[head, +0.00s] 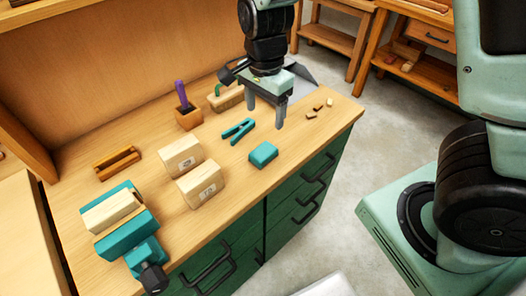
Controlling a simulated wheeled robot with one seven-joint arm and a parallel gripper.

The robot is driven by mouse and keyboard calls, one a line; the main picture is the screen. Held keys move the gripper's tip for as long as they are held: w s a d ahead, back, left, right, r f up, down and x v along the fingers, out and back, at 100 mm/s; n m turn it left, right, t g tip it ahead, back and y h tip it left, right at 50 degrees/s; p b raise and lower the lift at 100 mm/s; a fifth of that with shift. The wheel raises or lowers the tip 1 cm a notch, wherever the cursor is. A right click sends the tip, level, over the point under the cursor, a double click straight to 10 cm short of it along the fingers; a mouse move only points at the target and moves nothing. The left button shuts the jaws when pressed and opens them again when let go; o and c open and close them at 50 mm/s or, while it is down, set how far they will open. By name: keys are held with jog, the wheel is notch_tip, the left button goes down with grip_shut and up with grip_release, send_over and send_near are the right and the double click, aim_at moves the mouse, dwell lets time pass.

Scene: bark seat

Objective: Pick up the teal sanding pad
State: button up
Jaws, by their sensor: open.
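The teal sanding pad (263,154) is a small rounded block lying flat on the wooden bench top, near its front edge. Nothing covers it. My gripper (266,112) is open and empty, pointing down above the bench, behind and slightly right of the pad in the head view. It is apart from the pad.
On the bench (318,140), a teal clamp (238,131) lies left of the pad. Wooden blocks (201,185) stand further left, with a teal vise (125,232) beyond. A small pot (188,117) and wood scraps (318,108) are also there. Bare wood surrounds the pad's right side.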

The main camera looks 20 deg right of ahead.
send_over(263, 151)
jog(key=f, duration=0.8)
jog(key=shift+s+d, duration=0.15)
jog(key=shift+d, duration=0.05)
jog(key=shift+a+f+p, duration=0.15)
jog(key=shift+f+p, duration=0.3)
jog(key=shift+f, duration=2.6)
jog(key=c, duration=1.1)
